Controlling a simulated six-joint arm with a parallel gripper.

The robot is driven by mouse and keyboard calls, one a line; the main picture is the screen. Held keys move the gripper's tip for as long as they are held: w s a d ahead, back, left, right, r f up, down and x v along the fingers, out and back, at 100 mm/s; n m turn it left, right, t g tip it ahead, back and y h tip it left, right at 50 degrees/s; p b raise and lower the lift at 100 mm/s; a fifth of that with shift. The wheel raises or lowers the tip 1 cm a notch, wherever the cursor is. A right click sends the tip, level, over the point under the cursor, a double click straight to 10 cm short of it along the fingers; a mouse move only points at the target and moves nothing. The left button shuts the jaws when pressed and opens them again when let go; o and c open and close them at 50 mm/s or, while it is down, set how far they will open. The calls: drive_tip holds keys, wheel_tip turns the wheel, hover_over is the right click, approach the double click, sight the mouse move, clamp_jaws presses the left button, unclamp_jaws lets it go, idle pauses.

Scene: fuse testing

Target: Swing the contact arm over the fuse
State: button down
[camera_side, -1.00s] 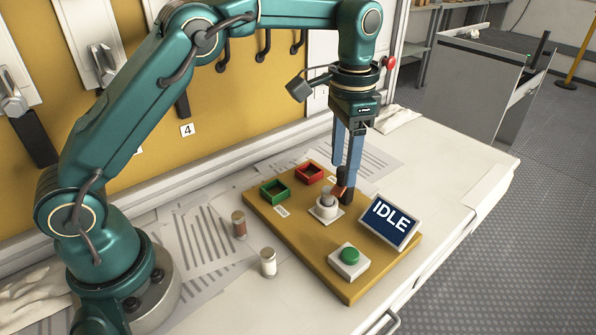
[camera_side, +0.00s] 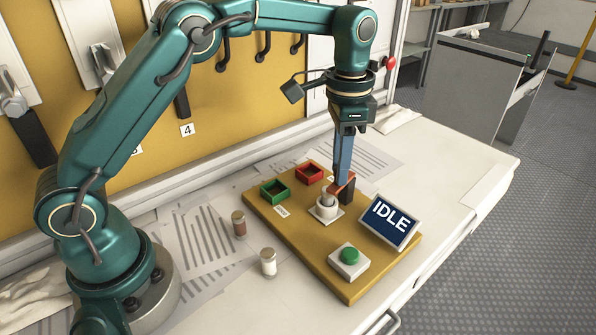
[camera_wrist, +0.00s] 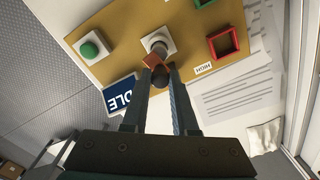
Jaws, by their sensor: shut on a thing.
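The fuse (camera_side: 327,199) stands upright in a white socket (camera_side: 325,215) on the yellow board (camera_side: 300,235); it also shows in the wrist view (camera_wrist: 158,44). The orange contact arm (camera_side: 344,185) is beside the fuse top, and in the side view its near end seems to reach the fuse's edge. In the wrist view the contact arm (camera_wrist: 152,60) lies between the fuse and my fingers. My gripper (camera_side: 344,176) points down and is shut on the contact arm's dark knob (camera_wrist: 160,79). Whether the arm touches the fuse is unclear.
An IDLE display (camera_side: 390,221) stands close to the right of my gripper. A green button (camera_side: 348,257) is at the board's front. Green (camera_side: 275,190) and red (camera_side: 309,173) bins are at its back left. Two cylinders, brown-banded (camera_side: 239,224) and white (camera_side: 268,262), stand left of the board.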

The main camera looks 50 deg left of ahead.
drive_tip(key=shift+a+m, duration=0.2)
drive_tip(key=shift+m, duration=0.45)
drive_tip(key=shift+a+m, duration=0.2)
drive_tip(key=shift+m, duration=0.45)
drive_tip(key=c, duration=0.7)
unclamp_jaws()
drive_tip(key=shift+r, duration=0.15)
drive_tip(key=shift+r, duration=2.45)
